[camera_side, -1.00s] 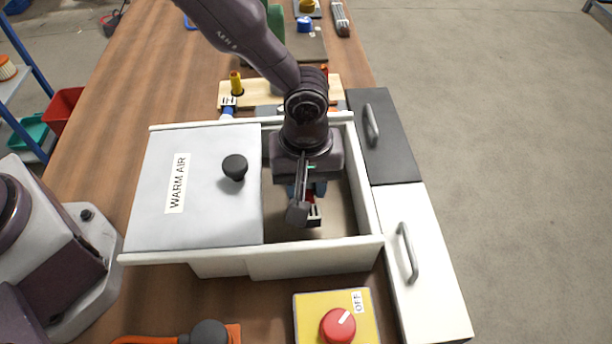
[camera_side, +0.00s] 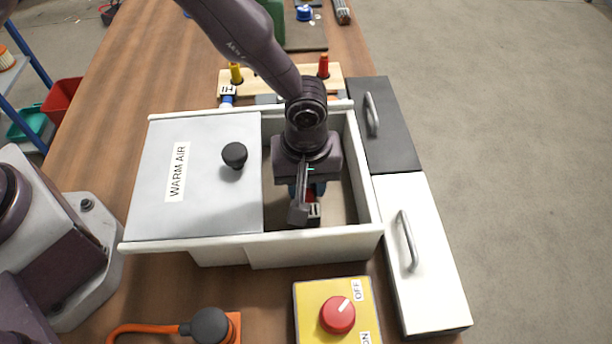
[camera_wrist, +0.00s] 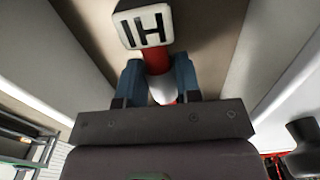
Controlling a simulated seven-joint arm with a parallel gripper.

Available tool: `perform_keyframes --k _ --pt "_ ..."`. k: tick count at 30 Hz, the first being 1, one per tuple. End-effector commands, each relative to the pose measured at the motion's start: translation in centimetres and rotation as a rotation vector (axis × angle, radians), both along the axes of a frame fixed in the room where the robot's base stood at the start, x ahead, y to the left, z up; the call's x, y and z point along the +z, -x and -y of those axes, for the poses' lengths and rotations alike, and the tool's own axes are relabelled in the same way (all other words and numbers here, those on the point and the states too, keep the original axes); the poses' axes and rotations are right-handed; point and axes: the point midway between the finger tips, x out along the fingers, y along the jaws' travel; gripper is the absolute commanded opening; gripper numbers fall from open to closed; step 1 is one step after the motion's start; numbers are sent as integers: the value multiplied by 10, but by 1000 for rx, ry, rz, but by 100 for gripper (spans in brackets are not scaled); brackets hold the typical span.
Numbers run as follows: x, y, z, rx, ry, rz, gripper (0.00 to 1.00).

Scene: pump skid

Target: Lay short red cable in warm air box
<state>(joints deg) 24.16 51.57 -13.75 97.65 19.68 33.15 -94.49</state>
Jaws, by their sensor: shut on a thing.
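The warm air box (camera_side: 315,250) is a white-walled box labelled WARM AIR. Its grey lid (camera_side: 205,205) with a black knob covers the left part, and the right part is open. My gripper (camera_side: 308,190) points down into that opening. In the wrist view its blue fingers (camera_wrist: 158,80) are shut on the short red cable (camera_wrist: 156,60), which has a white tag with black marks at its end.
A wooden rack (camera_side: 280,77) with yellow and red plugs stands behind the box. Dark and white drawer units (camera_side: 425,255) with handles adjoin on the right. A yellow panel with a red knob (camera_side: 338,314) and an orange-corded black part (camera_side: 208,328) lie in front.

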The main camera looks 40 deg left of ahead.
Motion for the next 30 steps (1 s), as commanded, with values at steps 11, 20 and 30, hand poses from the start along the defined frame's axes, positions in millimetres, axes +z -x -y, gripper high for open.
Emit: perform_keyframes --k 11,20,30 --pt "-10 0 0 0 0 1 13" --pt "-10 0 0 -1 0 1 36" --pt "-10 0 0 0 -1 1 61"
